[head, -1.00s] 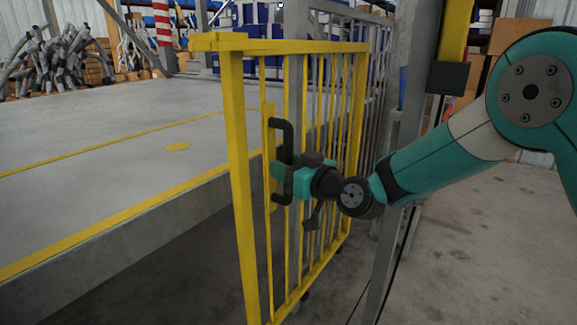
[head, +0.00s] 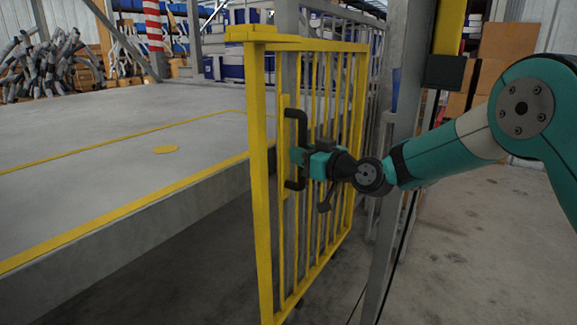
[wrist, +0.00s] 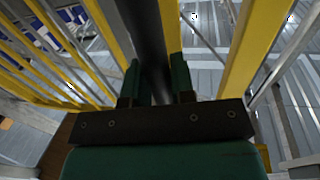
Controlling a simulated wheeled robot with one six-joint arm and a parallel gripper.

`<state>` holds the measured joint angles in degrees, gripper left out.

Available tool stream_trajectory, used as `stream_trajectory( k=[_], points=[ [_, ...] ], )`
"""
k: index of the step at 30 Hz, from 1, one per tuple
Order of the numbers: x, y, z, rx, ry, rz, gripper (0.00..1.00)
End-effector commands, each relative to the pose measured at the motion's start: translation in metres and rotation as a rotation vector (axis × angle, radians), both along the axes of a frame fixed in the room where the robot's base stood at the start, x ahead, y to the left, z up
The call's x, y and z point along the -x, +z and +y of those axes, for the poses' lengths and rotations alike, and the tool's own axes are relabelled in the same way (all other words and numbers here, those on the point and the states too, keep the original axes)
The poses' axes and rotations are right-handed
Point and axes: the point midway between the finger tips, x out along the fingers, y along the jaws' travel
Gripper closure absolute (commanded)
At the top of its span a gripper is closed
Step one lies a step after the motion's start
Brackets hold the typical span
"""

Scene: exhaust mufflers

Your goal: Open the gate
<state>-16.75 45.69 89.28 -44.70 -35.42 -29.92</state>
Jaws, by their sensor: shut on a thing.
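The yellow barred gate (head: 262,200) stands swung out at an angle beside the raised platform in the head view. Its black upright handle (head: 289,116) is on the bars near the gate's free edge. My gripper (head: 298,157) is shut on the middle of the handle. In the wrist view the dark handle bar (wrist: 148,45) runs between my two green fingers (wrist: 160,85), with yellow gate bars (wrist: 110,38) on either side. The part of the handle between the fingertips is partly hidden.
A grey post (head: 405,130) stands between the gate and my arm. The raised grey platform (head: 110,140) with yellow edge lines lies to the left. Open concrete floor (head: 480,240) is at the right. Cardboard boxes (head: 505,45) and mufflers (head: 45,65) are farther back.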

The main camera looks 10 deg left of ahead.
Motion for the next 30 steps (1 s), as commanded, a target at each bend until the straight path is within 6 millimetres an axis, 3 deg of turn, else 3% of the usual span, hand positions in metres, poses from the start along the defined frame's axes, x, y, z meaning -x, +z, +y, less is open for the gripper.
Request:
stream_trajectory(
  k=[11, 12, 15, 24, 30],
  points=[
    [-0.003, 0.001, -0.002, -0.001, 0.004, -0.001, 1.00],
    [-0.003, 0.001, -0.002, -0.001, 0.004, -0.001, 0.72],
    [-0.003, 0.001, -0.002, -0.001, 0.004, -0.001, 0.52],
    [-0.002, 0.000, -0.002, 0.000, 0.006, 0.001, 0.52],
    [0.013, 0.001, -0.024, 0.001, 0.002, 0.004, 0.52]
  ],
)
